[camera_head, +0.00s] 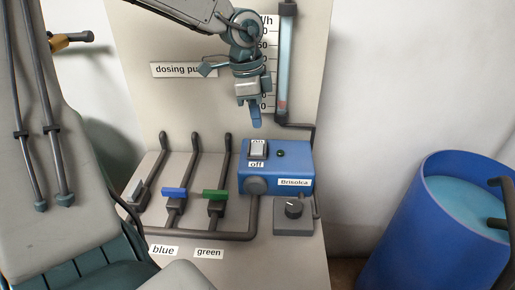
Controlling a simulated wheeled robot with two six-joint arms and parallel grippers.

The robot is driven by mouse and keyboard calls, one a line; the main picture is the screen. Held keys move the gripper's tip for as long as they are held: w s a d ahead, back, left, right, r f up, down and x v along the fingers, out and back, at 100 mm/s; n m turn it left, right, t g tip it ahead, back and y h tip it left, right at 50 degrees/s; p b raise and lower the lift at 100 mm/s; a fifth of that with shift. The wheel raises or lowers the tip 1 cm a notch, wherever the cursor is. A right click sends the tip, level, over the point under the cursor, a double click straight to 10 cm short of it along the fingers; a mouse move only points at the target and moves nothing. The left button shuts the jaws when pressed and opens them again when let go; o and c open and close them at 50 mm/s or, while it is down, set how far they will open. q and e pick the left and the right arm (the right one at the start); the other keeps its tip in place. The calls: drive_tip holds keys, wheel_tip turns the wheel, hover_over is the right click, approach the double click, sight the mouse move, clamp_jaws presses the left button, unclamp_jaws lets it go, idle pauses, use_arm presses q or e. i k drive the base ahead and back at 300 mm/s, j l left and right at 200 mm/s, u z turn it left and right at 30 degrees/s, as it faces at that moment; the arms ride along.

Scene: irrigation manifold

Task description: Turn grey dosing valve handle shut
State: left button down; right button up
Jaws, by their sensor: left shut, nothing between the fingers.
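The grey valve handle (134,190) is the leftmost of three handles on the lower part of the panel. It lies slanted, roughly along its pipe, while the blue handle (174,193) and green handle (214,195) lie across theirs. Any label below the grey handle is hidden by the grey shape in front. My left gripper (255,115) is shut and empty. It points down above the blue pump box, well up and to the right of the grey handle, with clear space between them. My right gripper is not in view.
The blue pump box (277,172) has an on/off switch (258,149). A small grey box with a knob (293,209) stands below it. A clear gauge tube (287,65) rises behind my gripper. A blue barrel (435,225) stands at the right.

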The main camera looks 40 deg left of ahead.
sight(134, 191)
drive_tip(key=k, duration=2)
